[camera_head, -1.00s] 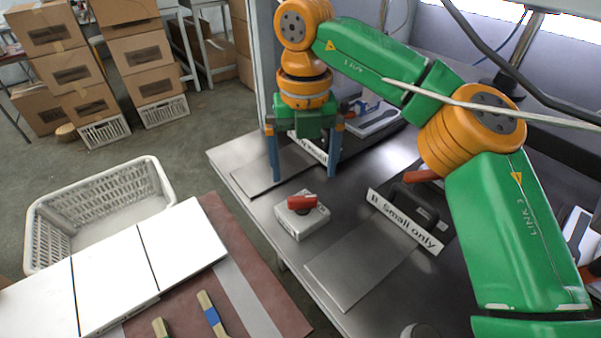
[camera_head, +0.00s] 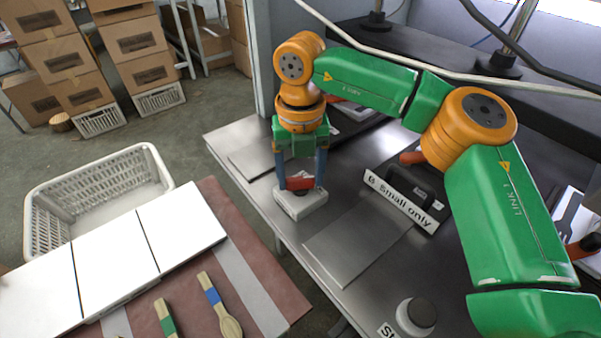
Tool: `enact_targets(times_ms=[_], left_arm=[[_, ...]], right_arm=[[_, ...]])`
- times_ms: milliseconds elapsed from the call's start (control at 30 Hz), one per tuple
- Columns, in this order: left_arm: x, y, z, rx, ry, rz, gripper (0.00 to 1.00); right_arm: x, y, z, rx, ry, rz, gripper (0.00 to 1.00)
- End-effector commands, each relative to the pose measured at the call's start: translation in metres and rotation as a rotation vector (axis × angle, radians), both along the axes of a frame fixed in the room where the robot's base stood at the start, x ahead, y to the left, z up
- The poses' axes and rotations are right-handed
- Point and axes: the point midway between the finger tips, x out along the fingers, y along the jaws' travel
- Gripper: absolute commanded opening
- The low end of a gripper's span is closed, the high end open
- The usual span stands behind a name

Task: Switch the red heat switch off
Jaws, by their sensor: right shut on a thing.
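The red heat switch (camera_head: 299,183) is a red knob on a pale grey box (camera_head: 301,205) on the metal bench. My right gripper (camera_head: 300,182) points down over the box, with one blue finger on each side of the red knob. It is shut on the knob. The knob lies roughly left to right between the fingers, and its ends are partly hidden by them. My left gripper is not in this view.
A round dark button (camera_head: 421,312) is at the front.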

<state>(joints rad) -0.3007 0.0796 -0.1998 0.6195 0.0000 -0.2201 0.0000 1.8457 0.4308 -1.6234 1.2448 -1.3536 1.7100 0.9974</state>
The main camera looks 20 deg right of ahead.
Motion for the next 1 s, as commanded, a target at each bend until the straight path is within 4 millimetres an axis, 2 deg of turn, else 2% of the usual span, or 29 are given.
enact_targets(times_ms=[367, 1000], left_arm=[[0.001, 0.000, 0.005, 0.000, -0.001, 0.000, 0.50], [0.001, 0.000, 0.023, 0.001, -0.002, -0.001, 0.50]], right_arm=[[0.001, 0.000, 0.002, 0.003, -0.001, 0.110, 0.14], [0.002, -0.003, 0.002, 0.000, -0.003, 0.686, 0.14]])
